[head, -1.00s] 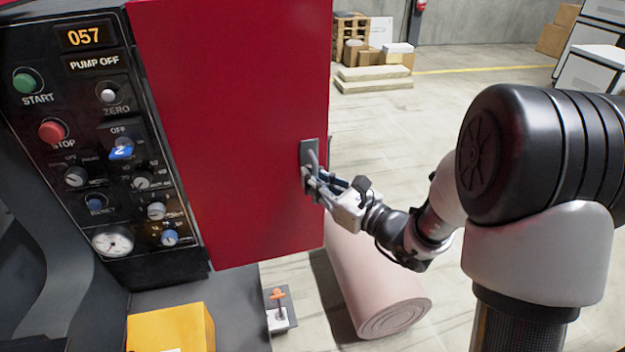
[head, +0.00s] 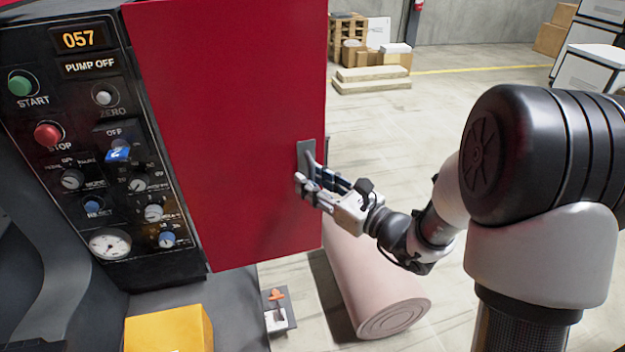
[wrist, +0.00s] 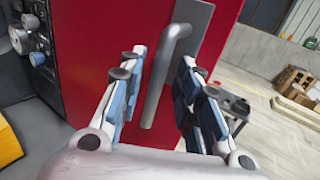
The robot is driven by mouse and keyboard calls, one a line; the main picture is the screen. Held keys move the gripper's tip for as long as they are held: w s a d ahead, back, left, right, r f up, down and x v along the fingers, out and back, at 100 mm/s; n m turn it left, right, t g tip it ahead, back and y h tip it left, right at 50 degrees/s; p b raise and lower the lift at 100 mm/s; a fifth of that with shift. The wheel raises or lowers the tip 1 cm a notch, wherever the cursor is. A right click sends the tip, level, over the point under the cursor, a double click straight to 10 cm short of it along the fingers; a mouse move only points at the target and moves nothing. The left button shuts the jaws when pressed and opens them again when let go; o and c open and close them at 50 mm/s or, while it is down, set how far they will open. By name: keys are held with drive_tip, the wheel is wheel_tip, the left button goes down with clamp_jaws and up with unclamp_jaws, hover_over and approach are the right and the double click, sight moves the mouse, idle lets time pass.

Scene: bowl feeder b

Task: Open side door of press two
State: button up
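The red side door (head: 225,130) of the press stands to the right of the control panel, its free edge over open floor. I cannot tell whether it is ajar. A grey plate with a bar handle (head: 308,155) is near its right edge. My gripper (head: 312,182) is at the handle. In the wrist view the handle (wrist: 166,70) runs upright and slightly tilted between the two fingers of my gripper (wrist: 160,75), with visible gaps on both sides. The gripper is open and not closed on the bar.
The black control panel (head: 85,150) with buttons and dials is at left. A yellow box (head: 170,328) and a small lever unit (head: 278,310) are below the door. A pink roll (head: 375,285) lies on the floor under my arm. Pallets and cartons (head: 372,50) stand far back.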

drive_tip(key=v, duration=1.1)
drive_tip(key=shift+d, duration=0.15)
drive_tip(key=shift+s, duration=0.1)
drive_tip(key=s+a+n+g+h, duration=0.1)
drive_tip(key=s+a+n+g, duration=0.45)
drive_tip(key=s+n, duration=0.3)
drive_tip(key=s+a+n+g+h, duration=0.1)
drive_tip(key=s+a+n+g, duration=0.5)
drive_tip(key=s, duration=0.4)
drive_tip(key=s+d+n+t+h, duration=0.1)
drive_tip(key=s+d+n+h, duration=0.1)
drive_tip(key=d+n+h, duration=0.3)
drive_tip(key=s+d+r+n+t+h, duration=0.1)
drive_tip(key=d+n+h, duration=0.4)
drive_tip(key=d, duration=0.6)
drive_tip(key=shift+s+n+t+h, duration=0.4)
drive_tip(key=shift+s+n+t, duration=0.25)
drive_tip(key=shift+n, duration=0.6)
